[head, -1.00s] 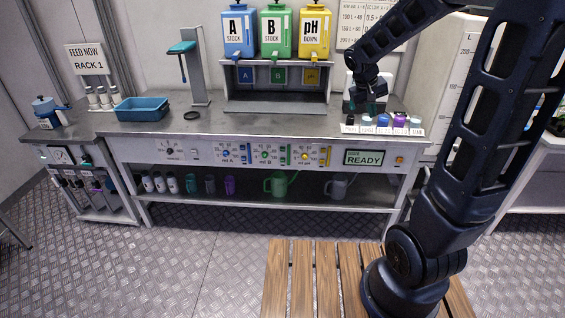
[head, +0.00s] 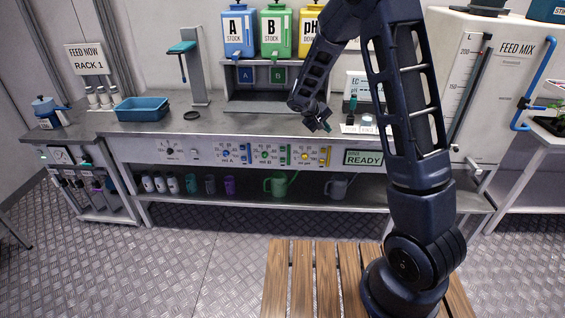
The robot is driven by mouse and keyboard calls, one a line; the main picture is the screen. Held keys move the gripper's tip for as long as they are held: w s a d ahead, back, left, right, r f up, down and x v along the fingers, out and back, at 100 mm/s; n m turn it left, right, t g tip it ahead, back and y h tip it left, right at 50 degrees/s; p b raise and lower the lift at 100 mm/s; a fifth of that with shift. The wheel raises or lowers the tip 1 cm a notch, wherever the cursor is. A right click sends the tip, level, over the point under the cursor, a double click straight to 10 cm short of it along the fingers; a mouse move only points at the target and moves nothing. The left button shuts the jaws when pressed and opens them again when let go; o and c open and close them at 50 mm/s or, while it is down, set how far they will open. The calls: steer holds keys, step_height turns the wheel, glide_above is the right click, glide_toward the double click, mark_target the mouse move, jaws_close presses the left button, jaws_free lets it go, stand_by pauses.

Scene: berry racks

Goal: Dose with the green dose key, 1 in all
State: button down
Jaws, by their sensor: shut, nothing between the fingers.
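In the head view, the dosing panel (head: 205,154) runs along the bench front, with blue, green and yellow sections side by side. The green section has a round green-marked dial (head: 265,155) and a small green key (head: 287,156) to its right. My gripper (head: 324,125) is shut and empty. It hangs near the bench's front edge, above and to the right of the green key, apart from the panel in the picture. The green B stock tank (head: 276,33) stands on the shelf behind. The display (head: 368,157) reads READY.
Blue and yellow sections with a yellow dial (head: 307,156) flank the green one. A blue basin (head: 141,109) and a dark ring (head: 191,115) are on the bench. My forearm hides part of the pH tank (head: 309,30) and the bottles at right. The bench's middle is clear.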

mark_target(283, 160)
steer(key=w+a+f+n+t, duration=0.1)
steer(key=a+f+n, duration=0.1)
steer(key=a+f, duration=0.4)
steer(key=w+a+f+n+t, duration=0.1)
steer(key=a+f+n+t, duration=0.1)
steer(key=a+f, duration=0.5)
steer(key=w+a+f+n+t, duration=0.1)
steer(key=a+f, duration=0.6)
steer(key=f, duration=0.9)
steer(key=shift+n+t+y, duration=0.3)
steer(key=shift+n+t, duration=0.3)
steer(key=shift+n, duration=0.4)
steer(key=shift+w, duration=0.1)
steer(key=shift+w, duration=4.35)
steer(key=shift+w, duration=0.15)
steer(key=shift+w, duration=0.3)
